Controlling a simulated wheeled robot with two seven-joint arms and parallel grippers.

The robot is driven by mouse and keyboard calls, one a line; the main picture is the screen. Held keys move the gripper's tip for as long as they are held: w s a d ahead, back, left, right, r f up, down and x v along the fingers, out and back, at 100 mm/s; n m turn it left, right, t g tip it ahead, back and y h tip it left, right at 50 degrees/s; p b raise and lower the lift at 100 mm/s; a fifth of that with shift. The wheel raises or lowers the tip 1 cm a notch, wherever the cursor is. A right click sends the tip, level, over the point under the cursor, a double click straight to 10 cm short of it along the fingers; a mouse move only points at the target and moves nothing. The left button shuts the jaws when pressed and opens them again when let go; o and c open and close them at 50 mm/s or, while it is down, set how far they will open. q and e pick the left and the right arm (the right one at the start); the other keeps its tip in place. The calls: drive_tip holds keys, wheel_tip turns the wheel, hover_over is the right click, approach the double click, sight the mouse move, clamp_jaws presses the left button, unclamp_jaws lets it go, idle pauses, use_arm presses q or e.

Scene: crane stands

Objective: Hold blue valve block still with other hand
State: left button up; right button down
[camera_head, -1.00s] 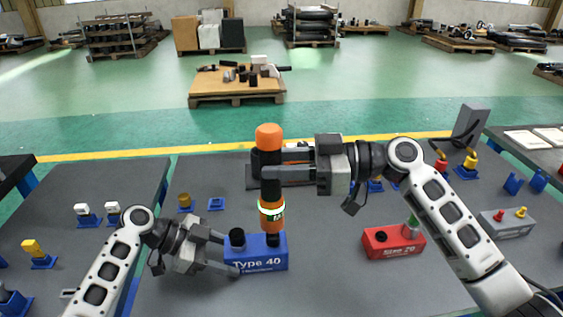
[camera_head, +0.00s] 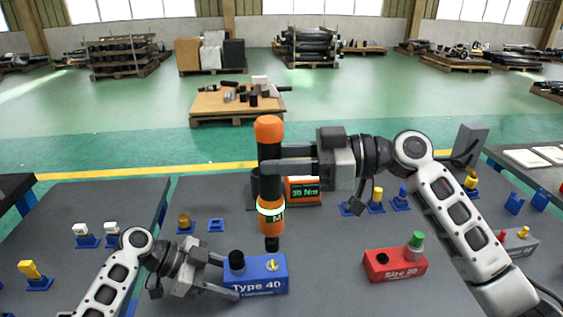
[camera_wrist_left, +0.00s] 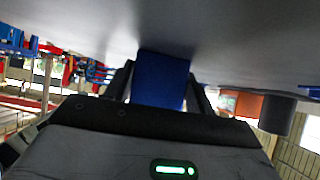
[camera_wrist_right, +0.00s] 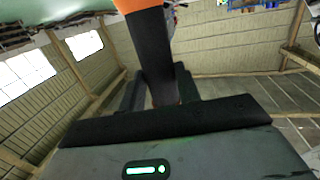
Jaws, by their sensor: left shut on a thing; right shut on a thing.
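The blue valve block (camera_head: 258,281), marked "Type 40", sits upright on the dark table. A black knob or cap stands on its left part and a yellow piece (camera_head: 272,265) shows on its right part. My left gripper (camera_head: 231,277) is shut on the block's left end; the block also shows between the fingers in the left wrist view (camera_wrist_left: 160,80). My right gripper (camera_head: 272,165) is shut on the black shaft of an orange and black torque tool (camera_head: 269,130). The tool hangs upright, its black tip just above and behind the yellow piece. Its shaft shows in the right wrist view (camera_wrist_right: 152,50).
A red block (camera_head: 395,266) marked "Size 20" stands to the right. An orange device (camera_head: 303,190) reading "30 Nm" stands behind the tool. Blue stands with small parts line both sides. A grey block (camera_head: 518,243) is at far right. Bare table lies between the blue and red blocks.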

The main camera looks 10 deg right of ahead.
use_arm(q)
drive_tip(key=shift+r, duration=0.1)
drive_tip(key=o, duration=1.2)
drive_tip(key=shift+o, duration=0.2)
